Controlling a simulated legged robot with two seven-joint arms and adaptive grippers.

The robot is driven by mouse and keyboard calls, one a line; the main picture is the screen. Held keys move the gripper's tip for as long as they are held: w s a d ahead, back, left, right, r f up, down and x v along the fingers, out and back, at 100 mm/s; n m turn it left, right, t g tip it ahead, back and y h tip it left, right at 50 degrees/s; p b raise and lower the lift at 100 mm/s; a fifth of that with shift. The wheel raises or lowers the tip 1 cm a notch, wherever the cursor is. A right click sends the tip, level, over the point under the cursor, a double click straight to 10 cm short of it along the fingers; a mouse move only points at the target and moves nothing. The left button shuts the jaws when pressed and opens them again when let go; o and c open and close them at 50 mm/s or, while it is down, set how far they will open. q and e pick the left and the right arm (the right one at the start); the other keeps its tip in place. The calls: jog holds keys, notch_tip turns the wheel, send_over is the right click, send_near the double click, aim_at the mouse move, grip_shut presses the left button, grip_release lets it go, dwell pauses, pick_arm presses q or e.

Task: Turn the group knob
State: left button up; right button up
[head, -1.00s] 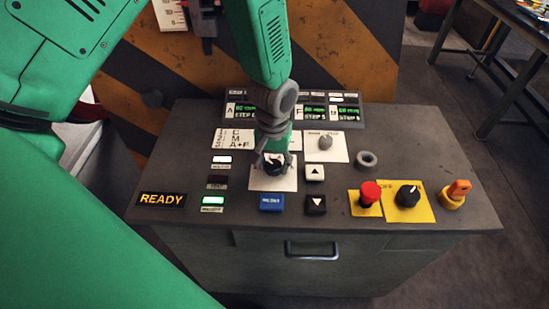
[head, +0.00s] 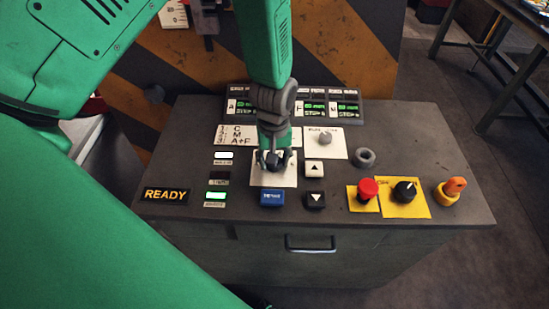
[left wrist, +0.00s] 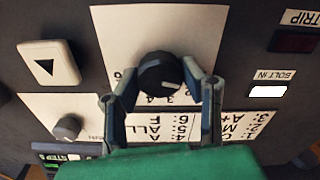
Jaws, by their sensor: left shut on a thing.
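The group knob (left wrist: 158,72) is a black round knob with a pale pointer mark, set on a white numbered plate (left wrist: 175,22). In the left wrist view the numbers 3 and 4 show just below the knob, and other digits are partly covered. My left gripper (head: 274,157) reaches down from above onto the knob in the head view. In the left wrist view its two fingers (left wrist: 160,80) stand on either side of the knob, shut on it. The finger pads hide parts of the knob's sides. My right gripper is in neither view.
White up (head: 314,168) and black down (head: 316,199) buttons sit right of the knob, a blue button (head: 272,197) in front. A red button (head: 368,188), black selector (head: 405,190) and orange key switch (head: 453,188) stand farther right. A grey knob (head: 325,138) is behind.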

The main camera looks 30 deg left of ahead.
pick_arm(q)
jog(key=shift+s+d+f, duration=0.1)
jog(key=shift+s, duration=0.1)
jog(key=o, duration=1.1)
jog(key=shift+o, duration=0.2)
jog(key=shift+w, duration=0.1)
jog(key=shift+w+r, duration=0.1)
jog(key=shift+r, duration=0.2)
notch_tip(320, 180, up, 11)
jog(key=shift+r, duration=0.2)
